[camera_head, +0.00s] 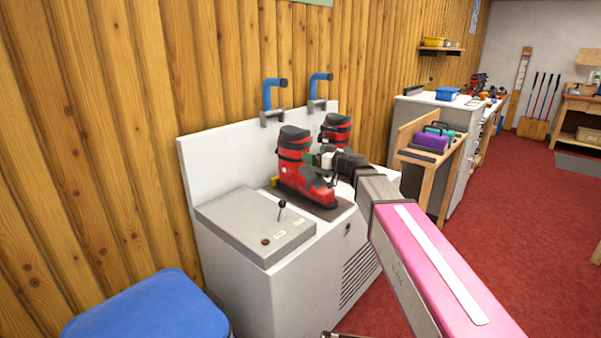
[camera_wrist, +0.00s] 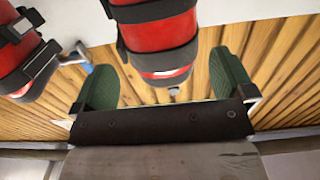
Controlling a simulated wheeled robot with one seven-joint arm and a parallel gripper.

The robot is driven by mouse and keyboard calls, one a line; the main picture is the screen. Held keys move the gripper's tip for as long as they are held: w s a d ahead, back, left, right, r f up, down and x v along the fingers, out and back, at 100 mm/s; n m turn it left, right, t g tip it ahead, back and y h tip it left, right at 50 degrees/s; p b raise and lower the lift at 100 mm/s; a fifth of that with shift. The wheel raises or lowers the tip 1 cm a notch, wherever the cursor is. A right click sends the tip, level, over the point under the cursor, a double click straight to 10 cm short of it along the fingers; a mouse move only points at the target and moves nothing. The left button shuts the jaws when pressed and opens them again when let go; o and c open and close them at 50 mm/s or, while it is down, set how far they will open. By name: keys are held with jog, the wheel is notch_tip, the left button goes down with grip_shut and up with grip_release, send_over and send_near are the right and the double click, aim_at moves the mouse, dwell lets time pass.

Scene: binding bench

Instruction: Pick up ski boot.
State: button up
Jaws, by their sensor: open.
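A red ski boot (camera_head: 294,172) with black cuff and straps stands upright on a dark mat on the white bench machine. A second red boot (camera_head: 336,127) stands behind it to the right, partly hidden by my arm. My gripper (camera_head: 318,160) is beside the nearer boot's shaft, at its right in the head view. In the wrist view my gripper (camera_wrist: 166,82) is open, with two green finger pads. A red boot shaft (camera_wrist: 160,38) appears between the pads; contact cannot be told. Another red boot (camera_wrist: 20,55) shows at the left edge.
The white machine (camera_head: 240,295) has a grey lid (camera_head: 257,225) with a lever left of the boots. Two blue pipes (camera_head: 270,92) rise behind. A wooden rack with purple and teal cases (camera_head: 430,143) stands right. A blue stool (camera_head: 150,310) is front left.

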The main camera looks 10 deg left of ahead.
aim_at(306, 149)
jog(key=x, duration=0.3)
jog(key=shift+w+a+r, duration=0.15)
jog(key=shift+w+a, duration=0.05)
jog(key=shift+w, duration=0.05)
jog(key=c, duration=1.8)
jog(key=shift+r, duration=0.15)
